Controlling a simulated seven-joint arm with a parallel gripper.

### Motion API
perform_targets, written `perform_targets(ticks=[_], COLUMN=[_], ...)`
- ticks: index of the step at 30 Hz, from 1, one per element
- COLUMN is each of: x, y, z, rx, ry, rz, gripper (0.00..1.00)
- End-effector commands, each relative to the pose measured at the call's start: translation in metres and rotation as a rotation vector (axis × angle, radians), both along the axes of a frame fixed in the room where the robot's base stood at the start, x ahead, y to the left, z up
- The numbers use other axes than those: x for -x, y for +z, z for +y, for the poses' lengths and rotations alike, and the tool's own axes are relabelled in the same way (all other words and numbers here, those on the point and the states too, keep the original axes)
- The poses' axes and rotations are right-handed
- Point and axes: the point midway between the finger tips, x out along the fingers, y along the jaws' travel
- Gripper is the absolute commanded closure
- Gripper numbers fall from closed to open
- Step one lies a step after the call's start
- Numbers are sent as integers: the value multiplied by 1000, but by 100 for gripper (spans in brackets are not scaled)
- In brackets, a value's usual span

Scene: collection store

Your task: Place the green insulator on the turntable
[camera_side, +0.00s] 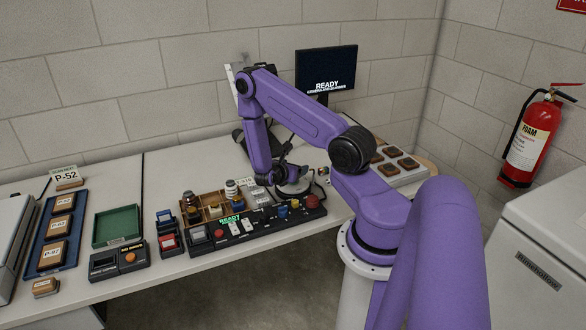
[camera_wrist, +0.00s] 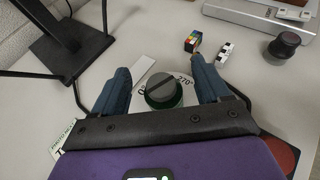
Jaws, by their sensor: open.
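A dark green round piece with a grey top, which looks like the green insulator (camera_wrist: 165,98), stands on the pale turntable (camera_wrist: 141,101), whose degree marks such as 270° show in the wrist view. My gripper (camera_wrist: 160,68) is open, with one blue finger on each side of the piece and visible gaps between. In the side view my gripper (camera_side: 287,176) is low over the white turntable (camera_side: 295,188); the green piece is hidden there.
A wooden compartment tray (camera_side: 204,201) with several small pieces and a black control panel (camera_side: 262,221) stand left and in front of the turntable. A colour cube (camera_wrist: 193,41), a checkered block (camera_wrist: 225,53) and a black round knob (camera_wrist: 285,45) lie beyond. A black stand (camera_wrist: 68,45) is at left.

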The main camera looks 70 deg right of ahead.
Motion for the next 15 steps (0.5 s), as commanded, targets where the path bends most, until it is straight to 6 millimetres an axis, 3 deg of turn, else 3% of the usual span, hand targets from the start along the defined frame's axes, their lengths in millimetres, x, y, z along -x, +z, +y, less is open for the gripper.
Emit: perform_targets(ticks=[5, 15], x=[-3, -8], y=[9, 35], z=[22, 84], rx=[-1, -1], ry=[4, 5], rz=[0, -1], gripper=[25, 25])
